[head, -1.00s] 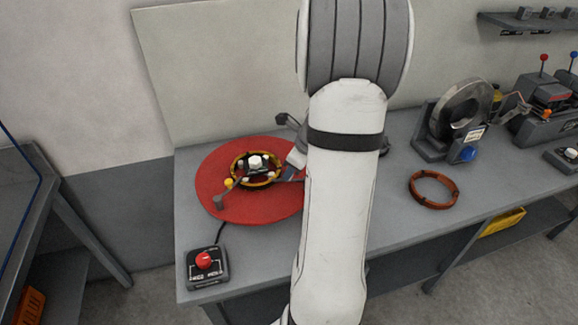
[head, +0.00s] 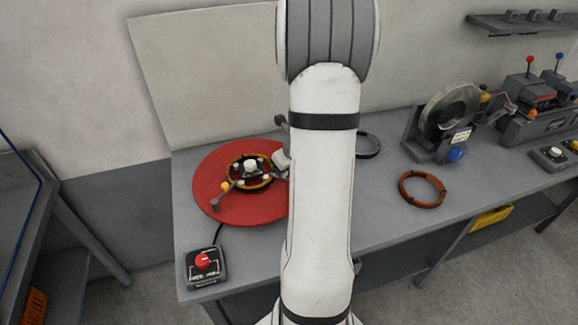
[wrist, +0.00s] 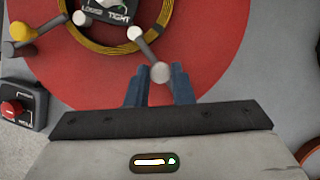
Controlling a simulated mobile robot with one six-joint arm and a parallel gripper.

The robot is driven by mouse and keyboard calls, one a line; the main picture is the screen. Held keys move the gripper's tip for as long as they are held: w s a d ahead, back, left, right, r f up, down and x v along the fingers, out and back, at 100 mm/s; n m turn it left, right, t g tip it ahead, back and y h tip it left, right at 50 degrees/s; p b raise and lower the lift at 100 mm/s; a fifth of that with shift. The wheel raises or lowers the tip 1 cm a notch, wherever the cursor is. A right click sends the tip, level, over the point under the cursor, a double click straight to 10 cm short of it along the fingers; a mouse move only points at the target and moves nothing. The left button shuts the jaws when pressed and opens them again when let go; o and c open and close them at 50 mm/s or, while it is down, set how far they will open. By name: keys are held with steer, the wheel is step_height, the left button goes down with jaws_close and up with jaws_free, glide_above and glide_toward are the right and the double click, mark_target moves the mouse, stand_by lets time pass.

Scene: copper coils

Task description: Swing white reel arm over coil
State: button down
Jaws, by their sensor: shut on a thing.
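My gripper (wrist: 160,80) has its two blue fingers around the end knob of the white reel arm (wrist: 147,48) in the wrist view, and is shut on it. This arm lies low, pointing outward from the gold coil (wrist: 120,49) over the red disc (wrist: 215,55). In the head view the coil (head: 231,180) rings a hub with a white knob (head: 250,166) on the disc (head: 208,192). My own arm hides most of the gripper and the white reel arm there. The hub knob (wrist: 101,3) is marked LOOSE and TIGHT.
A yellow-marked reel arm (head: 220,194) points to the front left. A box with a red button (head: 205,263) stands at the bench's front left. A copper coil (head: 421,189) lies on the right, with a machine (head: 440,120) behind it.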

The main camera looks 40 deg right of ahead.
steer(key=shift+s+f, duration=0.15)
steer(key=shift+s, duration=0.05)
steer(key=c, duration=1.5)
jaws_free()
steer(key=shift+s+d, duration=0.1)
steer(key=shift+d, duration=0.05)
steer(key=shift+o, duration=1.2)
steer(key=shift+r, duration=0.35)
steer(key=p+v, duration=0.1)
steer(key=v, duration=0.6)
steer(key=shift+s, duration=0.15)
